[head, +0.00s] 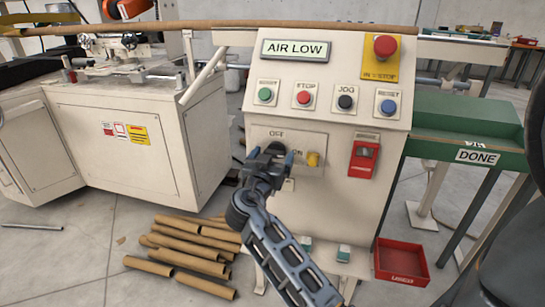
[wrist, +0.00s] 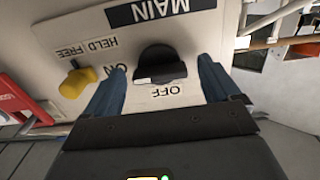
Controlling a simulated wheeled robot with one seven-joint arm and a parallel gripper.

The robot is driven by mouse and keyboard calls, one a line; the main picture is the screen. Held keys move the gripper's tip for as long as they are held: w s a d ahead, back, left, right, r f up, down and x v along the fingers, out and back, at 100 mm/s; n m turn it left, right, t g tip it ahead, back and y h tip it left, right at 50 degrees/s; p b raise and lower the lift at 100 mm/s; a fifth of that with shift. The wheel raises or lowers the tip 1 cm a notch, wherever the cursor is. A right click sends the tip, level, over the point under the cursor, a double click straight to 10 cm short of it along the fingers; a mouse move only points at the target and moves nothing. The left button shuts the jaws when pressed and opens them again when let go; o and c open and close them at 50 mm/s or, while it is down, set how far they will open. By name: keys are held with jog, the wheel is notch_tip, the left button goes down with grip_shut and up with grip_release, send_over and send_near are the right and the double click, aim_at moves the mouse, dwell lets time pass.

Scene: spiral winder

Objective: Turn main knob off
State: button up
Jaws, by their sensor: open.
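The black main knob (wrist: 160,62) shows in the wrist view on the cream panel marked MAIN, which appears upside down. The OFF label (wrist: 167,90) is just below it and the ON label (wrist: 121,68) to its left. The knob's grip bar lies roughly crosswise in that view, with a pale mark at its lower left; I cannot tell for sure which label it points to. My gripper (wrist: 162,72) is open, one blue finger on each side of the knob, with visible gaps. In the head view my gripper (head: 268,153) is at the panel and covers the knob.
A yellow knob (head: 313,159) marked HELD FREE sits close beside, with a red device (head: 363,159) further right. Above are several push buttons, a red emergency stop (head: 385,46) and an AIR LOW display (head: 297,49). Cardboard tubes (head: 190,250) and a red bin (head: 401,262) lie on the floor.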

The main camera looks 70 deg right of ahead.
jog(key=shift+c, duration=0.3)
jog(key=c, duration=1)
jog(key=shift+n, duration=0.4)
jog(key=n+p, duration=0.1)
jog(key=n, duration=0.7)
jog(key=shift+r+p, duration=0.1)
jog(key=shift+p, duration=0.3)
jog(key=n+p, duration=0.3)
jog(key=n, duration=0.2)
jog(key=shift+n, duration=0.3)
jog(key=shift+n+p, duration=0.95)
jog(key=shift+n, duration=0.85)
